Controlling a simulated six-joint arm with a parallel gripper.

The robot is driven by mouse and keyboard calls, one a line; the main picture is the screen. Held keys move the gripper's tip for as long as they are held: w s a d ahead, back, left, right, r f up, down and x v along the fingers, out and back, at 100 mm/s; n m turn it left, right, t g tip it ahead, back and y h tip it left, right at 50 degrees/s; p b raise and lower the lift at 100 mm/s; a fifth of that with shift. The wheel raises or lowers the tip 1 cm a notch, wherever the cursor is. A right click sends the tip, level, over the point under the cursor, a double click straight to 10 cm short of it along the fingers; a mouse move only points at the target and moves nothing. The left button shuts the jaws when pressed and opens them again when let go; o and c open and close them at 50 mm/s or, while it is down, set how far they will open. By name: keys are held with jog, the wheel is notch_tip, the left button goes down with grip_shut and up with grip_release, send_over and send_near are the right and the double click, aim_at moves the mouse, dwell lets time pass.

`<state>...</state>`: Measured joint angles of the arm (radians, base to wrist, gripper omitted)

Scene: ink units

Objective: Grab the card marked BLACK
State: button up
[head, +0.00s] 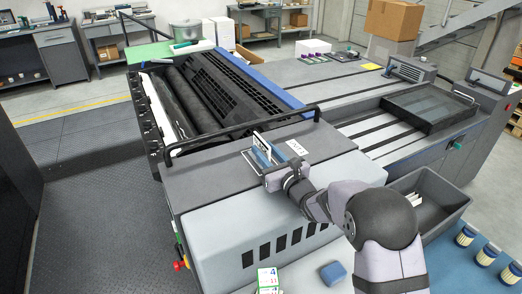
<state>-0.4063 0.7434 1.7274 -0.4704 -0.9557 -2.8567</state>
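A small white-edged card (261,142) with dark lettering, too small to read surely but seemingly BLACK, stands upright in a holder (247,161) on the grey top of the press. My gripper (268,162) is right at the card, with blue-grey finger parts beside it. The gripper and card overlap in this view. I cannot tell whether the fingers touch the card or are closed on it. The card's lower part is partly hidden.
A white label (296,147) lies right of the gripper. A black handrail (240,129) runs behind it. A grey bin (444,213) holds white pieces. A blue block (333,273), numbered cards (268,279) and several blue-and-cream jars (487,256) are in front.

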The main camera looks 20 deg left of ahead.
aim_at(256, 141)
jog(key=shift+w+a, duration=0.1)
jog(key=shift+p+x, duration=1.25)
jog(key=shift+x, duration=1.6)
grip_shut()
